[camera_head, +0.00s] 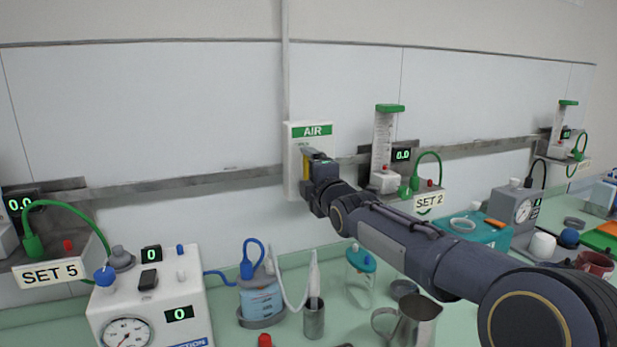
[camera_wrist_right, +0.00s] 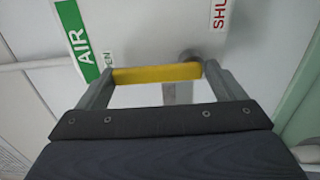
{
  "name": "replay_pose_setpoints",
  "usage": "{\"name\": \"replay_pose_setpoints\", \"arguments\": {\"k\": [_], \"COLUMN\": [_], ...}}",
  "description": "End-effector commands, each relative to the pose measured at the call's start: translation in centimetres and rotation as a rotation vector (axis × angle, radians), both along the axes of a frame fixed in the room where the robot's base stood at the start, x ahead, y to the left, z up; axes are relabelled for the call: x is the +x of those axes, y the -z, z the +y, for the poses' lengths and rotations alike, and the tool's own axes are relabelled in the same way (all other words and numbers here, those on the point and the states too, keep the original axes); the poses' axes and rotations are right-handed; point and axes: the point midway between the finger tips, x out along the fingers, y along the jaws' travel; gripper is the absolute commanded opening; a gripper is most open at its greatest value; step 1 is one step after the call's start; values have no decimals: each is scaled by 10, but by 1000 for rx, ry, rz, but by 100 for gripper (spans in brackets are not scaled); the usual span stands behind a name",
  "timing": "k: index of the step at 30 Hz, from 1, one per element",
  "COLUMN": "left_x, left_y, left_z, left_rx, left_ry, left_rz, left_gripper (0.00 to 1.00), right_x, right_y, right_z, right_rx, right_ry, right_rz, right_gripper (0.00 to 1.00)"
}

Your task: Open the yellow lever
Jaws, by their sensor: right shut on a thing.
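The white AIR panel (camera_head: 294,180) hangs on the wall, with a green AIR label on top. My right gripper (camera_head: 310,158) reaches it from the right. The yellow lever (camera_head: 306,166) shows as a narrow strip beside the gripper. In the right wrist view the yellow lever (camera_wrist_right: 156,74) spans the gap between the two fingers of my right gripper (camera_wrist_right: 158,78), which is shut on it. A grey round pivot (camera_wrist_right: 190,58) sits near its right end. The lever's left end lies by a partly hidden green OPEN word; a red SHUT word is at upper right. My left gripper is not in view.
A metal rail (camera_head: 230,178) runs along the wall. The SET 2 flowmeter (camera_head: 384,150) stands right of the panel. Below, the counter holds a white suction unit (camera_head: 150,300), a blue bottle (camera_head: 261,298), a metal cup (camera_head: 314,320) and a steel jug (camera_head: 412,322) under my right arm.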

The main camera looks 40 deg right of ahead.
Motion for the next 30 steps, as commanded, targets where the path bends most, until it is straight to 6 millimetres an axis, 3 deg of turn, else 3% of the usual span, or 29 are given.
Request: {"name": "replay_pose_setpoints", "arguments": {"k": [1, 2, 3, 11, 24, 30], "left_x": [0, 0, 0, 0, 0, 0], "left_y": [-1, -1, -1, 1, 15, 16], "left_z": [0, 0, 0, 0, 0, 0], "left_rx": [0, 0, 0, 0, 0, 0], "left_ry": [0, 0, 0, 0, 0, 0], "left_rz": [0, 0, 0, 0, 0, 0], "left_gripper": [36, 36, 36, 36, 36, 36], "right_x": [-2, -2, -1, -5, -67, -75], "right_y": [-9, -9, -9, -6, -5, -5], "right_z": [-2, -2, -2, 0, 20, 23], "right_rx": [-14, -15, -14, -9, -9, -10], "right_ry": [4, 4, 4, 2, 2, 2], "right_rz": [-18, -16, -17, -14, -13, -11], "right_gripper": [49, 94, 99, 100, 100, 100]}}
